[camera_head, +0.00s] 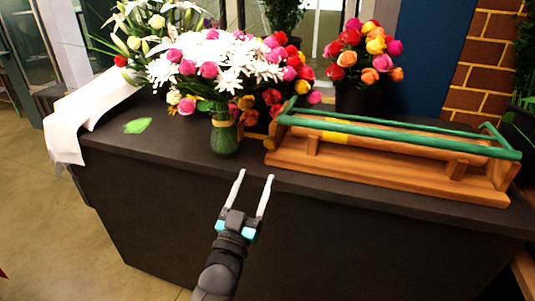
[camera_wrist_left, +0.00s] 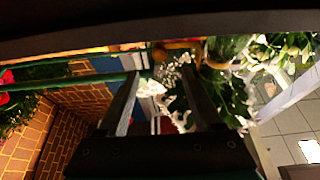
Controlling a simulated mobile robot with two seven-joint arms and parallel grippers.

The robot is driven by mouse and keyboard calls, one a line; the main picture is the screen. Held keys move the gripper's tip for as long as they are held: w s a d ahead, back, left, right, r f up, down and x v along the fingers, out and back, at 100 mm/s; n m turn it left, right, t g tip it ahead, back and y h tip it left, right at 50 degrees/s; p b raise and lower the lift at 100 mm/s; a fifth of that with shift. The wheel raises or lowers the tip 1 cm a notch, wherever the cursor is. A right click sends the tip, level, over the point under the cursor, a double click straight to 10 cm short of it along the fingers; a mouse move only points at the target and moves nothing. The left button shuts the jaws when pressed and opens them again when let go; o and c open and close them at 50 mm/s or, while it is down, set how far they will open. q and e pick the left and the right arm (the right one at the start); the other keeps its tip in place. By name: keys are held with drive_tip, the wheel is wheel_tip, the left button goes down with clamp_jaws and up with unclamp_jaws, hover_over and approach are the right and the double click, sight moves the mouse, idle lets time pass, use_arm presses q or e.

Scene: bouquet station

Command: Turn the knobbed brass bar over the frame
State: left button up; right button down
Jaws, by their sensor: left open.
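A long wooden frame (camera_head: 385,176) stands on the right part of the dark counter. A green bar (camera_head: 400,130) with bent ends spans its top, with a yellow patch (camera_head: 336,138) behind it near the left end. I cannot make out a brass colour or a clear knob on the bar. My left gripper (camera_head: 256,176) is open and empty, in front of the counter, below and left of the frame's left end, apart from it. In the left wrist view its fingers (camera_wrist_left: 160,75) are spread, and a green bar (camera_wrist_left: 75,81) shows left of them. My right gripper is not in view.
A glass vase (camera_head: 225,137) with a bouquet stands left of the frame, close beyond my left gripper. A dark pot of roses (camera_head: 362,98) stands behind the frame. White paper (camera_head: 90,112) and a green scrap (camera_head: 137,126) lie on the counter's left.

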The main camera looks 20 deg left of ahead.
sight(269, 146)
use_arm(q)
drive_tip(key=b+x, duration=0.1)
drive_tip(key=x, duration=0.6)
drive_tip(key=shift+w+b, duration=0.3)
drive_tip(key=shift+w, duration=0.15)
drive_tip(key=shift+w+r, duration=0.3)
drive_tip(key=shift+w, duration=0.25)
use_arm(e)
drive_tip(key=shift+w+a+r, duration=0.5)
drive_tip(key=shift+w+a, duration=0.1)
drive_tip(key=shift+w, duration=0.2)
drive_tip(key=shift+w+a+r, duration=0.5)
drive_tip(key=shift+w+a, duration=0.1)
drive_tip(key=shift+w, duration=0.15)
use_arm(q)
clamp_jaws()
